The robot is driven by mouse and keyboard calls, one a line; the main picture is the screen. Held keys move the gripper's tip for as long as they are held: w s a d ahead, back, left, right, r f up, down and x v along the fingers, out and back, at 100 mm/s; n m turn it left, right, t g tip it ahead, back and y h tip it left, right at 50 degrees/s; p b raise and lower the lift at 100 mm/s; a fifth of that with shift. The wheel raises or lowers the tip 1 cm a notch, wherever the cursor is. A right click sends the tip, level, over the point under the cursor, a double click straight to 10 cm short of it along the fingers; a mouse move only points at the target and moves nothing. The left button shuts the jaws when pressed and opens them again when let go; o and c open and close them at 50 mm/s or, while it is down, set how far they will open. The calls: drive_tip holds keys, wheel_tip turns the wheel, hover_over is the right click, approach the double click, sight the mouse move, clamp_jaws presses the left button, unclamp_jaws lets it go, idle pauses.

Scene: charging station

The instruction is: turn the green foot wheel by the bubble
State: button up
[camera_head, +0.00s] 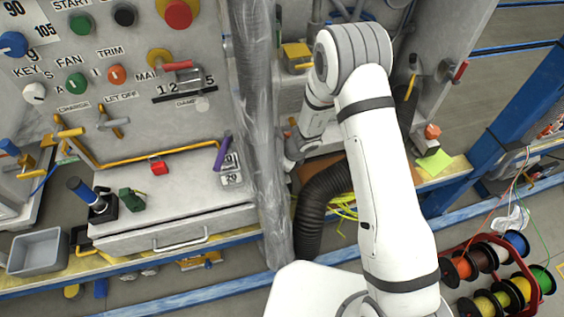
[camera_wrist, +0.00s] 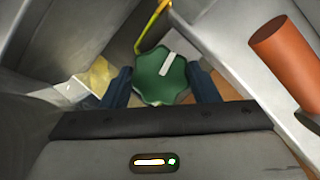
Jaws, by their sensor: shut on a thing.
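The green foot wheel (camera_wrist: 160,78), a lobed knob with a white mark on its top, is in the middle of the wrist view. My gripper (camera_wrist: 162,84) has one dark finger on each side of the wheel and is shut on it. The white mark slants up to the right. In the head view the wheel and my fingertips are hidden behind the panel's edge and the wrapped column. I cannot make out a bubble in either view.
An orange-brown cylinder (camera_wrist: 284,52) stands close on the right in the wrist view, with a thin yellow line behind the wheel. Grey walls flank the gripper. In the head view, a plastic-wrapped column (camera_head: 262,130) and a black ribbed hose (camera_head: 322,200) are near my arm.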

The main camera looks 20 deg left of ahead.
drive_tip(key=shift+w+r+n+g+p, duration=0.15)
drive_tip(key=shift+n+g+p, duration=0.3)
drive_tip(key=shift+n, duration=0.45)
drive_tip(key=shift+w+n+g+p, duration=0.2)
drive_tip(key=shift+n+p, duration=0.3)
drive_tip(key=shift+n, duration=0.4)
drive_tip(key=o, duration=0.9)
drive_tip(key=shift+o, duration=0.2)
drive_tip(key=shift+s, duration=0.1)
drive_tip(key=v, duration=0.7)
drive_tip(key=shift+d+r, duration=0.2)
drive_tip(key=shift+r, duration=0.05)
